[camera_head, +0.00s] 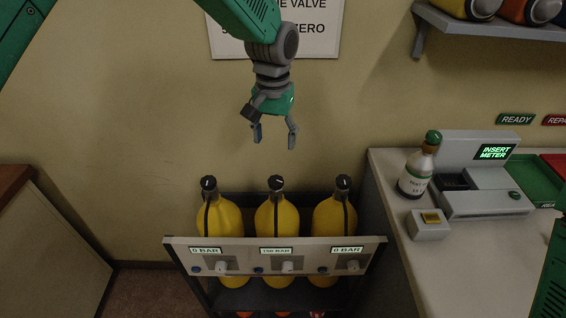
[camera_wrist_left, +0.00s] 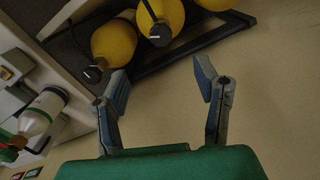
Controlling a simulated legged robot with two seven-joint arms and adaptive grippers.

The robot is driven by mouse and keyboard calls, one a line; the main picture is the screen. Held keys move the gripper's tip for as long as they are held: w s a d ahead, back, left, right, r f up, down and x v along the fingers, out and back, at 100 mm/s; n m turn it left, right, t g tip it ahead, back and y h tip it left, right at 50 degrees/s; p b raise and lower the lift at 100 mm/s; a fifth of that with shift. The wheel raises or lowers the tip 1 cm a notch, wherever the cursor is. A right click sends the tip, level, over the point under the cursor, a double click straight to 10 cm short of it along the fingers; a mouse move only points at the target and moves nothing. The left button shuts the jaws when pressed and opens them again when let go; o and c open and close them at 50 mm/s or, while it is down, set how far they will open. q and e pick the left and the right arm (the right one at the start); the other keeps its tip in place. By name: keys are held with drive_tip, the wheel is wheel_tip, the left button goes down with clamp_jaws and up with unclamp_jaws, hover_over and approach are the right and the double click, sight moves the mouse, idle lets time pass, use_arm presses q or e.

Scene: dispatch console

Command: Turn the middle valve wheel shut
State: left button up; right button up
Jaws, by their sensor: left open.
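Three yellow cylinders stand side by side in a dark rack. The middle cylinder (camera_head: 276,217) has a dark valve wheel (camera_head: 276,184) with a pale mark on top; no gripper touches it. My left gripper (camera_head: 275,136) is open and empty, pointing down above and slightly behind the middle cylinder. In the left wrist view its fingers (camera_wrist_left: 161,82) are apart, with bare wall between them. There, what appears to be the middle valve wheel (camera_wrist_left: 160,36) is beyond the fingertips, near the top. My right gripper is out of view.
The rack's front panel (camera_head: 376,247) has displays; the outer ones read 0 BAR, the middle about 150 BAR. A counter (camera_head: 393,247) at right holds a green-capped bottle (camera_head: 416,170) and a meter device (camera_head: 487,203). A shelf (camera_head: 480,22) hangs upper right. A wall sign (camera_head: 318,45) is behind my arm.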

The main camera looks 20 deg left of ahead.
use_arm(q)
hover_over(276, 180)
wheel_tip(276, 180, down, 4)
drive_tip(key=shift+s+f+p, duration=0.15)
drive_tip(key=shift+f+p, duration=0.1)
drive_tip(key=shift+p, duration=0.15)
drive_tip(key=f, duration=0.5)
drive_tip(key=f+p, duration=0.1)
drive_tip(key=f, duration=0.2)
drive_tip(key=shift+w, duration=0.3)
drive_tip(key=shift+f, duration=0.6)
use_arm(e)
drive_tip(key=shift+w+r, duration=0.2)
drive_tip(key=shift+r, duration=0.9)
use_arm(q)
drive_tip(key=c, duration=1.1)
